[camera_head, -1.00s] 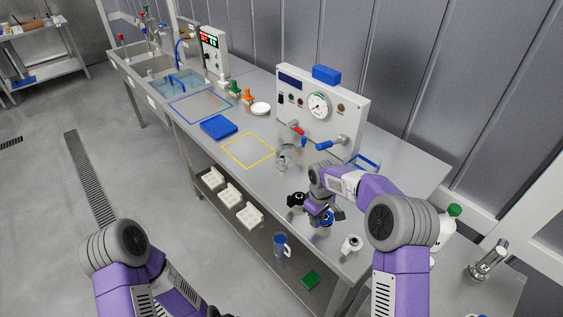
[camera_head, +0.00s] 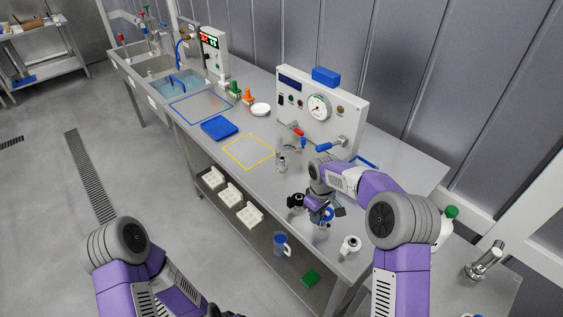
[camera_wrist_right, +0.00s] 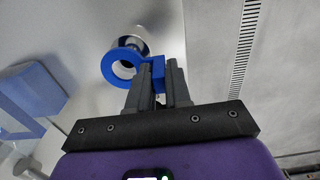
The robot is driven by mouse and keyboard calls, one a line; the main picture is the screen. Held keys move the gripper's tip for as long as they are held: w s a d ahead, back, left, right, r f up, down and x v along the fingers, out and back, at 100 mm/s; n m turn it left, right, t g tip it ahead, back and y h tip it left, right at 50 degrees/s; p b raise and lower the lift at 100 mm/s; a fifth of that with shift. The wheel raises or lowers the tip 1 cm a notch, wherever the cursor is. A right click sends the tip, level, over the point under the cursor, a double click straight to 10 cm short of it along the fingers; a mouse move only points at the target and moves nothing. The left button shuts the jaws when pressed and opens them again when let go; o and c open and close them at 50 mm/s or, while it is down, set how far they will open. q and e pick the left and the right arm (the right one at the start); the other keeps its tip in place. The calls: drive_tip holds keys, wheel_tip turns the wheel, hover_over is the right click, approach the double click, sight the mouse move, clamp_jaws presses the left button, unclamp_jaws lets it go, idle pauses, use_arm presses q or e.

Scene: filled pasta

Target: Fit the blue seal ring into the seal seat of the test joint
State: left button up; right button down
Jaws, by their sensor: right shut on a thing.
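The blue seal ring (camera_wrist_right: 108,66) is held by its side tab between the fingertips of my right gripper (camera_wrist_right: 157,82) in the right wrist view. Its round opening is clear of the fingers. A pale round fitting (camera_wrist_right: 131,41) shows behind and partly through the ring; I cannot tell whether they touch. In the head view, my right gripper (camera_head: 323,212) points down over the near part of the bench, with the ring (camera_head: 329,214) at its tip. The test joint and its seal seat are not clearly distinguishable there. My left gripper is not visible.
A gauge panel (camera_head: 346,98) stands at the back of the bench. A small white fitting (camera_head: 350,244) is near the front edge, and a dark-knobbed part (camera_head: 297,200) is left of my gripper. A yellow-outlined area (camera_head: 248,152) is empty. A blue tray (camera_head: 220,127) lies beyond it.

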drive_tip(key=shift+r+p, duration=0.8)
drive_tip(key=shift+r, duration=0.45)
